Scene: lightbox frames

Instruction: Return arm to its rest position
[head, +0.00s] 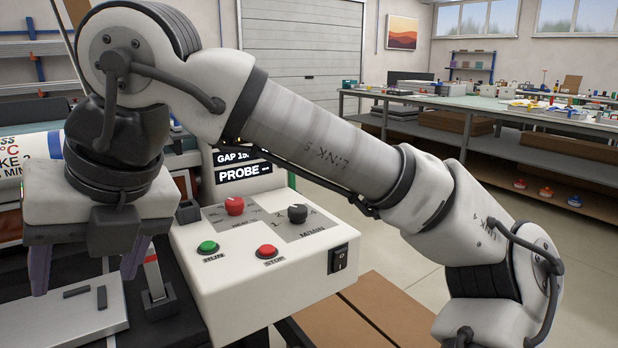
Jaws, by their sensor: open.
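My arm (325,140) reaches across the view from the lower right, up and over to the left, with its links bent. My gripper (84,284) hangs at the left, pointing down. Its two purple fingers are spread apart, with nothing seen between them. It is above and in front of a light grey plate (60,322) and to the left of a white control box (262,300). Whether the fingers touch anything below is hard to tell from this view.
The control box carries a green button (208,247), a red button (267,251), a red knob (234,206), a black knob (297,213) and a rocker switch (338,259). A display (243,171) stands behind it. A long workbench (455,104) stands at the back right; open floor lies before it.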

